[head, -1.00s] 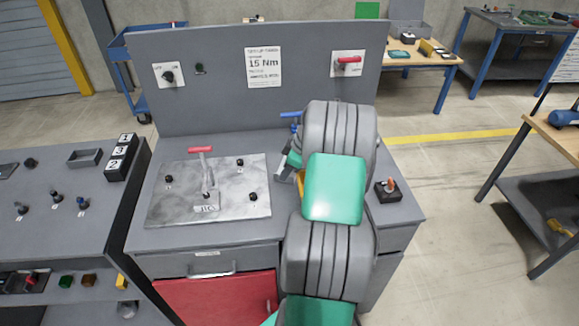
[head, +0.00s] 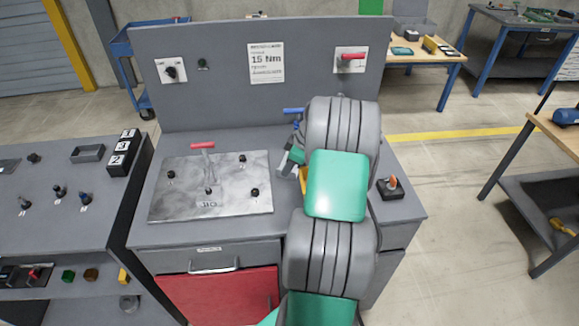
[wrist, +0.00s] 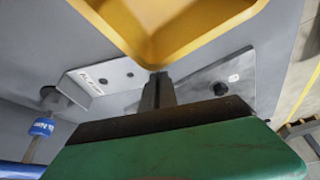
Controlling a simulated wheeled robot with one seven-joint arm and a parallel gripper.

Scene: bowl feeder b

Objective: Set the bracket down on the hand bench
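My gripper (head: 287,163) is over the right part of the grey bench (head: 262,222), mostly hidden behind my own arm in the head view. In the wrist view a green part with a dark edge fills the bottom, and a dark narrow piece (wrist: 158,92) stands up from it. I cannot tell whether that piece is a finger or a held part. I cannot make out the bracket for certain. A yellow tray-like thing (wrist: 155,25) fills the top of the wrist view; a bit of yellow (head: 303,180) shows beside my arm.
A metal plate (head: 240,190) with a red-handled clamp (head: 203,146) and black knobs lies left of my gripper. A blue-handled thing (head: 293,111) stands behind it. A box with an orange button (head: 391,187) is on the right. The back panel (head: 225,100) closes off the far side.

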